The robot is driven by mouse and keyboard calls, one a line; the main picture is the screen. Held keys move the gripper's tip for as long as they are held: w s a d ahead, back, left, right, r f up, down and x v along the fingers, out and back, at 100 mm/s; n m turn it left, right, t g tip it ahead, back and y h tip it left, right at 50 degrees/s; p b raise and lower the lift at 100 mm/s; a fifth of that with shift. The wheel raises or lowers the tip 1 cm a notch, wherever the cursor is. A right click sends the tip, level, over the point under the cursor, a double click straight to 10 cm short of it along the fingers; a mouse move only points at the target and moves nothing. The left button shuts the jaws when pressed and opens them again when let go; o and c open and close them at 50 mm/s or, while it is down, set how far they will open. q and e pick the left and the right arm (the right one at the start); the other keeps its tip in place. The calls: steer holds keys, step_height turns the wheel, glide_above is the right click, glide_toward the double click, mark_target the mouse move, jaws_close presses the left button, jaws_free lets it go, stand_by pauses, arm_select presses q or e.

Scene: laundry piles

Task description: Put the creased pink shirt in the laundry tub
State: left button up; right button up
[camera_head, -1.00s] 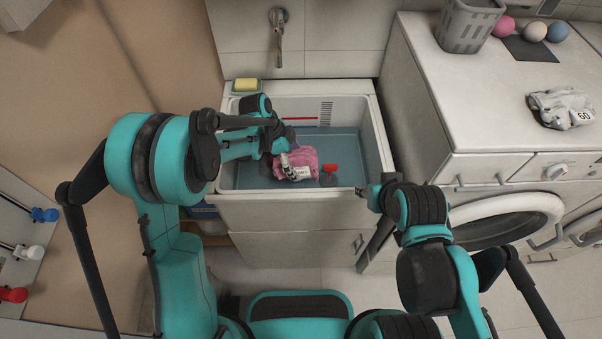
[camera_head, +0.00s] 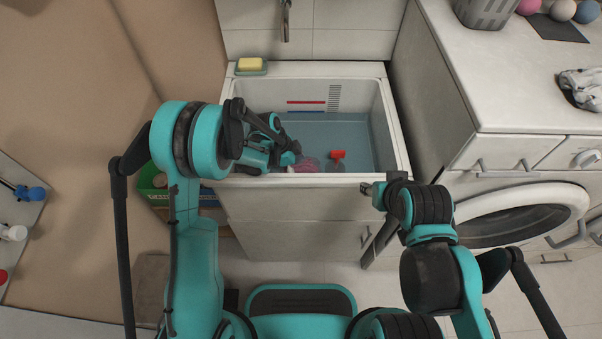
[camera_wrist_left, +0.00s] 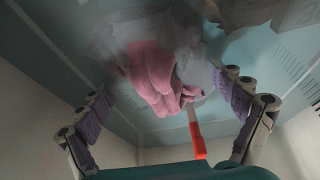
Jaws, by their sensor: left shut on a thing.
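The laundry tub (camera_head: 340,69) is the white sink with a blue-grey bottom against the wall. The creased pink shirt (camera_head: 307,166) is low inside the tub, near its front wall, mostly hidden by that wall and my left gripper. My left gripper (camera_head: 290,158) reaches down into the tub and is shut on the shirt. In the left wrist view the crumpled pink shirt (camera_wrist_left: 155,65) shows between and beyond the two fingers. My right gripper (camera_head: 372,189) is outside the tub, by its front right corner, apart from the shirt; its jaws are too small to read.
A yellow sponge (camera_head: 250,64) lies on the back left corner. A white counter (camera_head: 490,70) with a grey basket (camera_head: 487,12) and a grey cloth (camera_head: 583,88) is at right. A green box (camera_head: 152,180) is left of the tub.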

arm_select(q)
steer(key=shift+f, duration=0.1)
steer(key=shift+f, duration=0.15)
steer(key=o, duration=0.9)
steer(key=shift+r, duration=0.3)
steer(key=p+v, duration=0.5)
steer(key=v, duration=0.7)
steer(key=shift+a, duration=0.1)
